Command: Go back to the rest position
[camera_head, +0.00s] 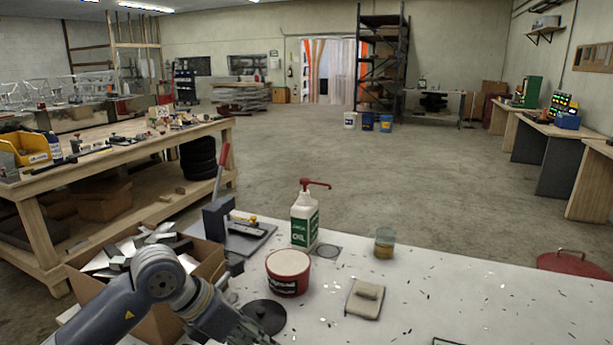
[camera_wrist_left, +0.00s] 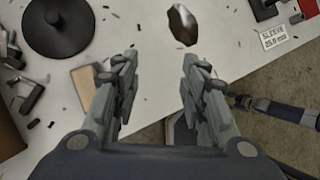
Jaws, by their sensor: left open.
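My left gripper (camera_wrist_left: 158,88) is open in the left wrist view, its two fingers well apart with nothing between them. It is over the front edge of the white table (camera_wrist_left: 150,45). In the head view my left arm comes in at the bottom left, in front of the cardboard box, and its fingertips are below the picture. A dark jointed part (camera_wrist_left: 270,108) at the right of the left wrist view looks like my right arm or gripper over the floor; its jaws are not clear.
A black disc (camera_head: 263,317), red-and-white tub (camera_head: 288,273), oil bottle (camera_head: 304,222), glass jar (camera_head: 384,243) and folded cloth (camera_head: 365,299) stand on the table. A cardboard box (camera_head: 208,268) with metal pieces is at left. A shiny metal piece (camera_wrist_left: 183,25) lies ahead of the fingers.

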